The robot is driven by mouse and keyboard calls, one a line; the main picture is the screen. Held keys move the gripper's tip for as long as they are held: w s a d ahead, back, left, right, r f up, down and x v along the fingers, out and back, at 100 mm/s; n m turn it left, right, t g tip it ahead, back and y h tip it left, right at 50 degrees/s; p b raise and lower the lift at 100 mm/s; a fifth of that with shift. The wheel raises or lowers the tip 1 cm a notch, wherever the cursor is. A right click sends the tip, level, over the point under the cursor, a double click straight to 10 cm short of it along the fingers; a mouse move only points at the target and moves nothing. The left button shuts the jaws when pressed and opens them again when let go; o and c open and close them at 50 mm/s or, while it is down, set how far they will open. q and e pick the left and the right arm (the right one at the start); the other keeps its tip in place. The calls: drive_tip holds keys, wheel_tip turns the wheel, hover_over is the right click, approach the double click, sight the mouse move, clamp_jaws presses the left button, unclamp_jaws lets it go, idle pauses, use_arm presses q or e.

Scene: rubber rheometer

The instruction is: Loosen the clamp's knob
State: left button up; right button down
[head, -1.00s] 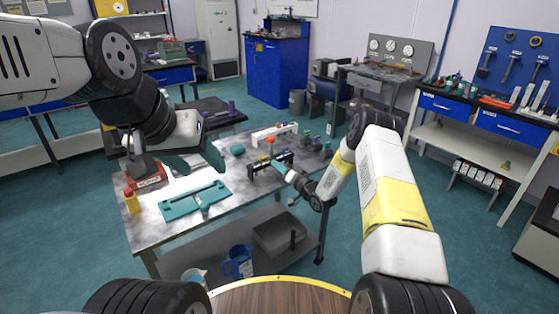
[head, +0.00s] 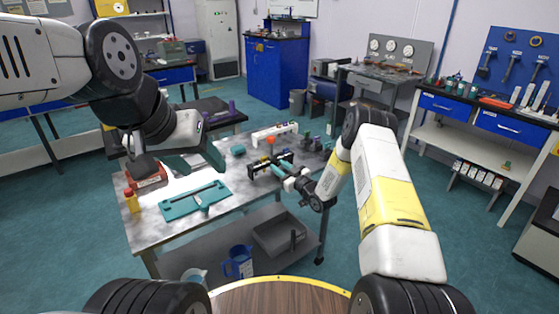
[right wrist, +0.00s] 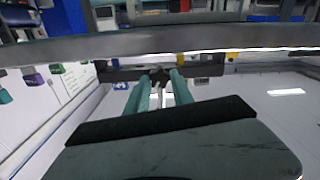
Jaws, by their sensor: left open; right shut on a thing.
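The clamp (head: 258,172) is a dark bar-shaped piece with upright posts on the metal work table. In the right wrist view the clamp's dark bar (right wrist: 118,75) lies across the picture beyond the fingers. My right gripper (head: 279,170) reaches it from the right. Its teal fingers (right wrist: 157,88) are shut on a small dark knob (right wrist: 158,72) at the middle of the bar; the fingers partly hide the knob. My left gripper (head: 198,160) is open and empty, raised above the left part of the table, away from the clamp.
A teal fixture (head: 190,203) lies on the table (head: 150,230) at the front left, with a yellow bottle (head: 131,201) beside it. A white rack (head: 268,133) stands behind the clamp. A grey bin (head: 275,240) and a blue jug (head: 238,262) sit on the lower shelf.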

drive_tip(key=n, duration=0.5)
drive_tip(key=shift+f+n, duration=0.1)
drive_tip(key=shift+n, duration=0.2)
idle(0.5)
drive_tip(key=c, duration=1.1)
unclamp_jaws()
drive_tip(key=shift+s, duration=0.1)
drive_tip(key=v, duration=0.7)
drive_tip(key=shift+s+d, duration=0.25)
